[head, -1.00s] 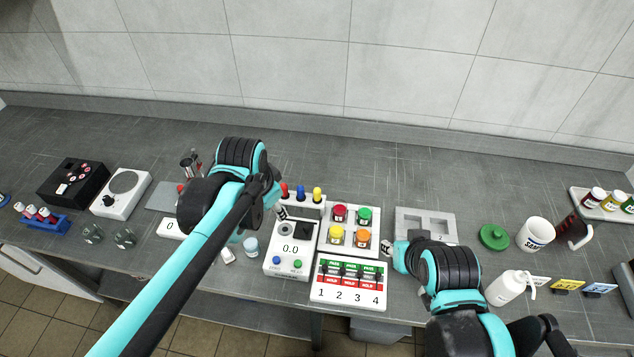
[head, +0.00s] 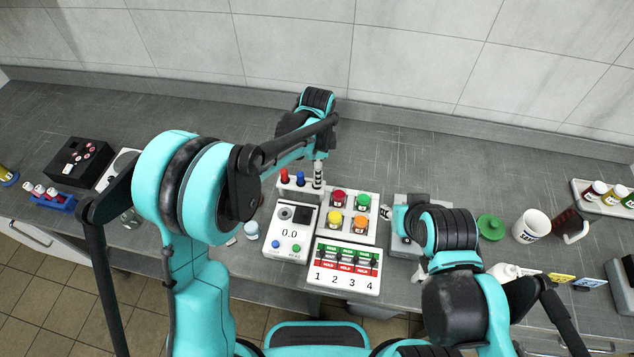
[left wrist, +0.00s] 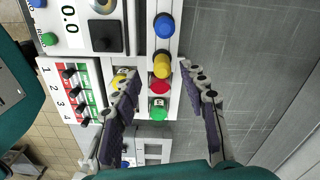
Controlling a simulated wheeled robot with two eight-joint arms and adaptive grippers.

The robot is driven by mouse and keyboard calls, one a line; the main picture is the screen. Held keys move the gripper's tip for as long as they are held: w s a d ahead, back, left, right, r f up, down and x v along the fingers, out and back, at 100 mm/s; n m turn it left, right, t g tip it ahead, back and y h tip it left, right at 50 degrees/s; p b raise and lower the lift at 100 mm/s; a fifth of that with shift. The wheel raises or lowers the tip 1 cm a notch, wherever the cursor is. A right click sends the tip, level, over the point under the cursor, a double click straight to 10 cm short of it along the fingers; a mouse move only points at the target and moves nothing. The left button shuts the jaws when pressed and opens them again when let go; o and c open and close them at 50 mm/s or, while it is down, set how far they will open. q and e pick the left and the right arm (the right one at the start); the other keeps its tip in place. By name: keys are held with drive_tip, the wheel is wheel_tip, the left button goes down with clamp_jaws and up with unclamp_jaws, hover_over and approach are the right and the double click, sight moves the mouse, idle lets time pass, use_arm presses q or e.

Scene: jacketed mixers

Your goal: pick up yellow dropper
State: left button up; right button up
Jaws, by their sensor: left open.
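The yellow dropper's bulb (left wrist: 163,68) shows in the left wrist view, between the fingertips of my left gripper (left wrist: 160,75). The fingers are open, with gaps on both sides of the bulb; I cannot tell their exact height against it. In the head view my left gripper (head: 318,174) hides the yellow dropper at the right end of the white rack. The blue dropper (head: 300,178) and red dropper (head: 284,176) stand beside it. My right gripper (head: 386,212) is small and partly hidden by its wrist, right of the jars.
Red (head: 338,197), green (head: 363,200), yellow (head: 335,216) and orange (head: 360,222) capped jars stand in a white holder close by. The counter behind is clear.

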use_arm(q)
drive_tip(key=f, duration=0.3)
drive_tip(key=shift+w+f+b, duration=0.2)
drive_tip(key=shift+f+b, duration=0.1)
drive_tip(key=shift+f, duration=0.1)
drive_tip(key=shift+a, duration=0.1)
drive_tip(key=c, duration=0.9)
drive_tip(key=shift+o, duration=0.2)
wheel_tip(320, 180, up, 10)
drive_tip(key=shift+r+p, duration=0.1)
drive_tip(key=shift+p, duration=1)
wheel_tip(320, 180, up, 5)
drive_tip(key=p, duration=0.3)
